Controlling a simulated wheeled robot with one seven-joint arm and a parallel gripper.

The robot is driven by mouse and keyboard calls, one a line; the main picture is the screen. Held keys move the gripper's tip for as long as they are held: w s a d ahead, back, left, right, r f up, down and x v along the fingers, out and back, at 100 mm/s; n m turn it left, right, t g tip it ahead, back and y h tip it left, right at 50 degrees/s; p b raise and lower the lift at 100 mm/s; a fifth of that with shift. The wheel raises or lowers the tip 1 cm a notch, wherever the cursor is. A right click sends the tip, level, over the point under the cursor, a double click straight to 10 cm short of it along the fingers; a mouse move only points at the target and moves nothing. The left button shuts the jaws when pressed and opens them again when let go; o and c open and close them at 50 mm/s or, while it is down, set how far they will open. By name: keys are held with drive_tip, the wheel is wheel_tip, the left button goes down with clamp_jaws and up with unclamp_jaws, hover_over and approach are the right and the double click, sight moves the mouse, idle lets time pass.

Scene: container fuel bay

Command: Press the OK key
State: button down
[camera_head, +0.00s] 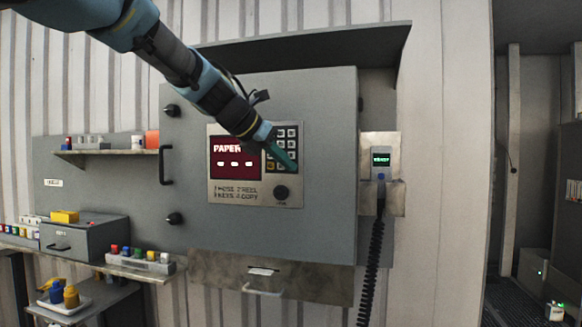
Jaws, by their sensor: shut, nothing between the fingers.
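The keypad (292,133) is a dark block with several pale keys on the panel of a grey cabinet, right of a red display (235,168) that reads "PAPER". My arm comes down from the top left across the panel. My gripper (292,167), teal and shut with nothing in it, lies over the lower part of the keypad. An orange key (271,166) shows at the keypad's lower left, beside the gripper. I cannot read the key labels, so I cannot tell which is OK; the gripper hides some keys. I cannot tell whether the tip touches a key.
A dark knob (281,192) sits just below the keypad. A cabinet handle (165,165) sticks out at the left. A handset unit (381,160) with a coiled cord (371,260) hangs on the right. Shelves with small coloured items are at the left.

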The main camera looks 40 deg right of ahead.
drive_tip(key=shift+a, duration=0.1)
drive_tip(key=shift+s+a, duration=0.4)
drive_tip(key=shift+a, duration=0.15)
drive_tip(key=shift+s+a+b, duration=0.25)
drive_tip(key=shift+s+a, duration=0.45)
drive_tip(key=shift+a, duration=0.35)
drive_tip(key=shift+s+a+b, duration=0.2)
drive_tip(key=shift+s+a, duration=0.5)
drive_tip(key=shift+a, duration=0.35)
drive_tip(key=s+a, duration=0.3)
drive_tip(key=a, duration=0.3)
drive_tip(key=shift+s, duration=0.35)
